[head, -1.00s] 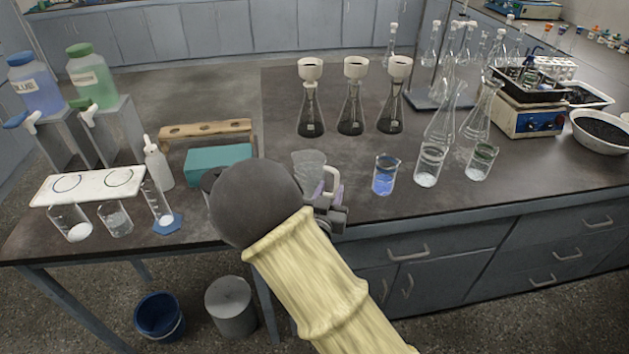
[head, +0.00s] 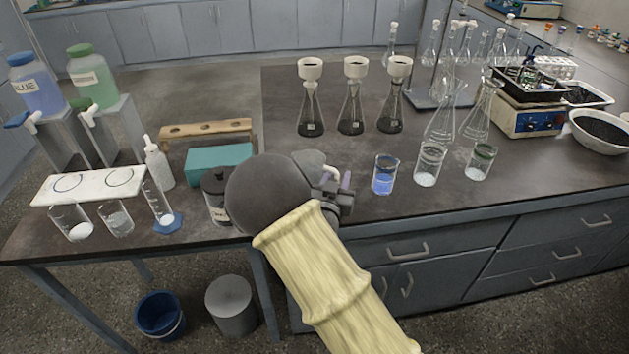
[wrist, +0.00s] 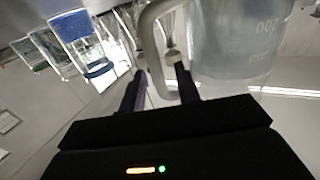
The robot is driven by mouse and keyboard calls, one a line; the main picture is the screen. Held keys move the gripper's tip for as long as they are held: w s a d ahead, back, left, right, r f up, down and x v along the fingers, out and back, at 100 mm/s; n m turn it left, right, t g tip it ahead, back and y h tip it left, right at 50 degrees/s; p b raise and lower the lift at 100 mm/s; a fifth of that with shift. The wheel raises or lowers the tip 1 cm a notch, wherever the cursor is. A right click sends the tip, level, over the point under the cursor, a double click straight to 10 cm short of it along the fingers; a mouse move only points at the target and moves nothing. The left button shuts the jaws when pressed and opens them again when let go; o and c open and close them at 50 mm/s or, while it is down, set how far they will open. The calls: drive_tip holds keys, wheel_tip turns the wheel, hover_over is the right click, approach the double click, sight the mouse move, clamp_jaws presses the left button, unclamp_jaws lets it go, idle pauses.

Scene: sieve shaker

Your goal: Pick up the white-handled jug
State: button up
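The clear jug (head: 308,160) stands on the dark bench, mostly hidden behind my arm in the head view. Its white handle (head: 333,173) shows just beyond my gripper (head: 338,190). In the wrist view the jug's clear, marked wall (wrist: 240,40) fills the upper right. The handle (wrist: 150,42) reaches down between the two fingers of my gripper (wrist: 160,72). The fingers stand apart, one on each side of the handle, with visible gaps. My gripper looks open, not closed on it.
A beaker of blue liquid (head: 384,176) stands close to the right of my gripper. A dark lidded jar (head: 214,196) is left of my arm. A teal box (head: 218,160) and several funnel-topped flasks (head: 351,112) stand behind. The bench's front edge is near.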

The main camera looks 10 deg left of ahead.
clamp_jaws()
drive_tip(key=shift+r, duration=0.1)
drive_tip(key=shift+r, duration=0.1)
idle(0.4)
drive_tip(key=shift+r+p, duration=0.5)
drive_tip(key=shift+r, duration=4.35)
